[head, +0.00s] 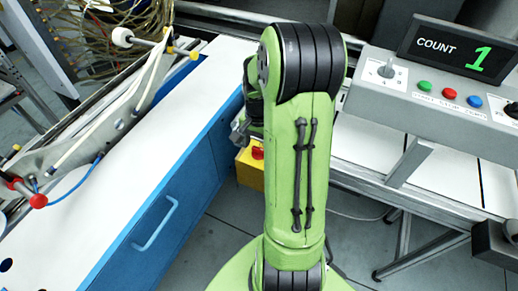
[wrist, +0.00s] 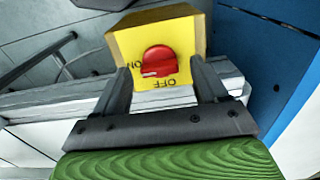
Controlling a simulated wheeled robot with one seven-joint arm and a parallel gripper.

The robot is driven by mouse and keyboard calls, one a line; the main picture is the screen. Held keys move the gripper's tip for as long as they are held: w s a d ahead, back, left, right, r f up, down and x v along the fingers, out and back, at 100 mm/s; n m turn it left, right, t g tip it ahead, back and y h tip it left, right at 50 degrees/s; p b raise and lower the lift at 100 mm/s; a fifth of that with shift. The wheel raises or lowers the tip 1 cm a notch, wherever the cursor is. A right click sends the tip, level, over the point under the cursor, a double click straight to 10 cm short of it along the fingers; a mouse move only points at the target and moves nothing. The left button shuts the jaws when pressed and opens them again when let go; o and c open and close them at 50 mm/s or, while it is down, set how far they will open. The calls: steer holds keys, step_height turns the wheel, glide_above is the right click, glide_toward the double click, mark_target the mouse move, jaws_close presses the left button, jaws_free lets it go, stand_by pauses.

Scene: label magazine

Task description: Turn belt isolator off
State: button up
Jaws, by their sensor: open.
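The belt isolator is a yellow box (head: 249,173) with a red knob (head: 257,153), low behind my arm in the head view and partly hidden by it. In the wrist view the box (wrist: 190,40) is upside down, and its red knob (wrist: 160,58) has a white mark at its lower left, pointing left towards the ON lettering. The OFF lettering is below the knob. My gripper (wrist: 160,75) is open, with one finger on each side of the knob in the picture. I cannot tell whether the fingers touch the box.
A blue cabinet with a white top (head: 130,130) stands left of my arm. A grey console (head: 430,110) with coloured buttons and a COUNT display (head: 458,46) reading 1 is at right. A metal rail (wrist: 60,103) crosses behind the fingers.

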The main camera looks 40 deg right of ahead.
steer(key=shift+f, duration=0.3)
steer(key=shift+c, duration=0.3)
steer(key=c, duration=1)
